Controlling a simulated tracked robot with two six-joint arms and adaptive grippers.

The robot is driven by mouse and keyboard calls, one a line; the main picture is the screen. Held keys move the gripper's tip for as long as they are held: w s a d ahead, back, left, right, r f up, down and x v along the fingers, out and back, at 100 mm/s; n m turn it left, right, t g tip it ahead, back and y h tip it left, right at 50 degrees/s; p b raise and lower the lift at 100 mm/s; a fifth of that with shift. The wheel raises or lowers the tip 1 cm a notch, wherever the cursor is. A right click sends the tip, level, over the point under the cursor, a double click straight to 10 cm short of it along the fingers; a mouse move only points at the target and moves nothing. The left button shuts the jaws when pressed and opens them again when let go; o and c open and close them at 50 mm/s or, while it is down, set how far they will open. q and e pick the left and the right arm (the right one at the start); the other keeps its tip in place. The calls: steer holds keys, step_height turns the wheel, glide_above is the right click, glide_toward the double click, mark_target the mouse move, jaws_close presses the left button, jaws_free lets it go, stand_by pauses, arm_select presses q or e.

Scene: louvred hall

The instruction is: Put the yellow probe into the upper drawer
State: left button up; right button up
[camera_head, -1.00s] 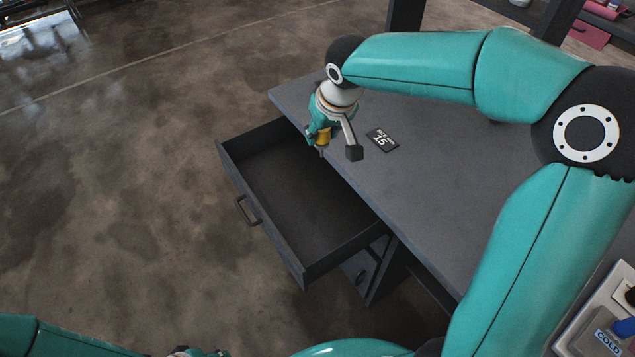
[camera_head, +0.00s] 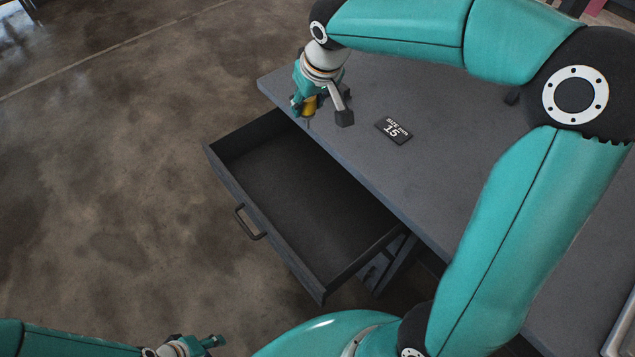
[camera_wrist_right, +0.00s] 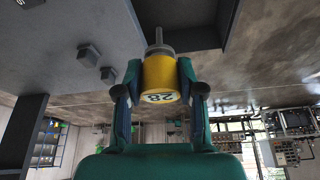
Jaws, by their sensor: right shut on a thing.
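My right gripper (camera_head: 322,112) is shut on the yellow probe (camera_head: 309,105). In the right wrist view the probe (camera_wrist_right: 160,78) sits between both fingers, with its grey pin pointing up in the picture. The upper drawer (camera_head: 305,205) is pulled open and looks empty. In the head view the gripper and probe appear over the desk's edge, near the drawer's far corner. Their height above it is hard to judge. My left gripper (camera_head: 208,342) shows partly at the bottom edge, and its opening is unclear.
The grey desk (camera_head: 450,150) carries a black card marked 15 (camera_head: 394,130). The drawer's handle (camera_head: 250,222) sticks out from its front. Part of the desk's lower front shows beneath the drawer. The brown floor (camera_head: 110,190) at left is clear.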

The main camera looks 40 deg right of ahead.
mark_target(309, 115)
steer(key=f+b, duration=0.4)
steer(key=f, duration=0.1)
steer(key=shift+w+f+b, duration=0.25)
steer(key=shift+b, duration=0.05)
steer(key=shift+s+f+b, duration=0.1)
steer(key=shift+f+b, duration=1.45)
steer(key=shift+f, duration=8.45)
steer(key=shift+f, duration=0.1)
steer(key=shift+f+b, duration=0.55)
steer(key=shift+b, duration=0.35)
steer(key=o, duration=1.2)
steer(key=shift+c, duration=0.2)
steer(key=shift+r, duration=0.1)
